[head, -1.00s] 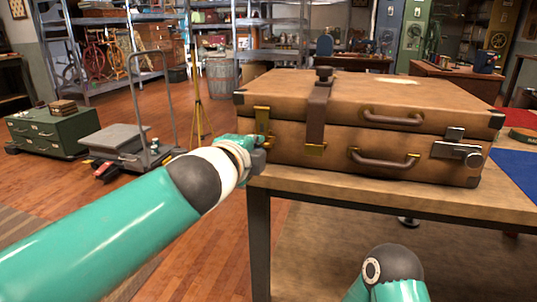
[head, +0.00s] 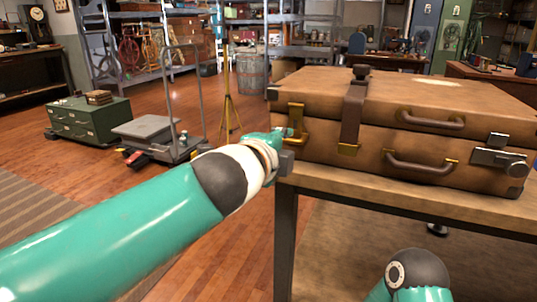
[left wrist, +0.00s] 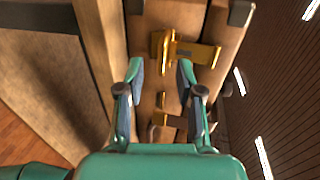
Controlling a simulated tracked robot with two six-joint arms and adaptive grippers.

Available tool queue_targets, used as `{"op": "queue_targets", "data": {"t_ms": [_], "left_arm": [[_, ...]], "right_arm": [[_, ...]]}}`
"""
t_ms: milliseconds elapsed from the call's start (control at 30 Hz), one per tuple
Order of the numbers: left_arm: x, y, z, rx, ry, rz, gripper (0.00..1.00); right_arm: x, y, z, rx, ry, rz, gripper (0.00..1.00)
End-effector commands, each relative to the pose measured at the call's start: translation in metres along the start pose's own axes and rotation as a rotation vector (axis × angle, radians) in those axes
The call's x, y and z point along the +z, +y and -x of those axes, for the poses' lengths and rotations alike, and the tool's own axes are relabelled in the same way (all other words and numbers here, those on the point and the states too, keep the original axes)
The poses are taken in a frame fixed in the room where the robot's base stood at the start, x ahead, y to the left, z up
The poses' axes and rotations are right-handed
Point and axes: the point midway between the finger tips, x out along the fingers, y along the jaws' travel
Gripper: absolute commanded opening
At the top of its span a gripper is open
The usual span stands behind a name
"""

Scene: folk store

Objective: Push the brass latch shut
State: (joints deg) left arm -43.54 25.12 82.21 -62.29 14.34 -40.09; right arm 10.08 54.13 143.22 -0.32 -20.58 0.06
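The brown suitcase (head: 425,100) lies flat on the table, with its front facing me. The brass latch (head: 296,116) is on the left end of its front, across the seam between lid and base. In the left wrist view the latch (left wrist: 186,51) has a flat arm sticking out to the right, and a smaller brass part (left wrist: 172,118) sits below it. My left gripper (head: 285,147) is just beside the latch in the head view. My right gripper is out of view.
A brown strap (head: 352,115), two handles and a silver clasp (head: 500,157) are on the suitcase front. The wooden table (head: 400,200) supports it.

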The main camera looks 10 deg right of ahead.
Motion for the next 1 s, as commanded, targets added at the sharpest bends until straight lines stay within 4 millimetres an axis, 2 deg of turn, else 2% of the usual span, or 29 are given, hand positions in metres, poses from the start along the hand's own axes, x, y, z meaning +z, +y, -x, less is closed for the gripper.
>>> {"op": "queue_targets", "data": {"t_ms": [300, 500, 667, 1000], "left_arm": [[0.000, 0.000, 0.066, -0.002, -0.001, -0.001, 0.36], [0.001, 0.001, 0.091, 0.001, -0.003, 0.000, 0.36], [0.001, 0.002, 0.098, 0.002, -0.002, 0.000, 0.36], [0.001, 0.002, 0.098, 0.002, -0.003, 0.000, 0.36]], "right_arm": [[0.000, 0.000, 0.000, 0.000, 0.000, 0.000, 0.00], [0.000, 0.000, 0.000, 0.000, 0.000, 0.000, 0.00], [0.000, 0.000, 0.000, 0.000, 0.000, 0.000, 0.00], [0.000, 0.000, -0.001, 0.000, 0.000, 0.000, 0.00]]}}
